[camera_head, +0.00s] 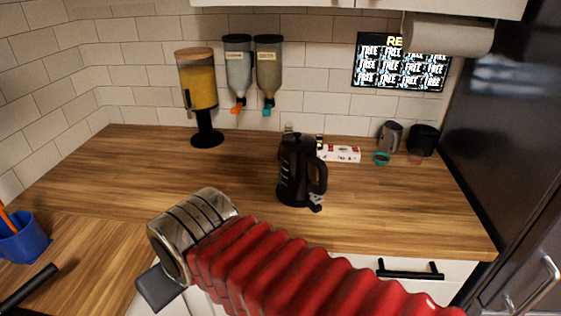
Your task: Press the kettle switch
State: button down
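A black kettle (292,172) stands upright near the middle of the wooden counter, with its handle on the right side. A small grey lever-like part (316,202) sticks out low at its right front, below the handle; it looks like the switch, but its position is too small to read. My arm, with red ribbed sleeve and metal joint, crosses the foreground in front of the kettle, apart from it in the picture. A dark grey block (161,288) shows at the arm's left end. I cannot tell whether this is my gripper or make out any fingers.
A yellow-filled dispenser (199,88) stands behind left. Two wall dispensers (238,62) hang nearby. A red-white box (343,153), teal ring (381,159) and dark cups (422,140) are back right. A blue cup (22,237) is far left. Counter left of the kettle is clear.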

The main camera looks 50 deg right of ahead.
aim_at(317, 199)
jog(key=z, duration=1.7)
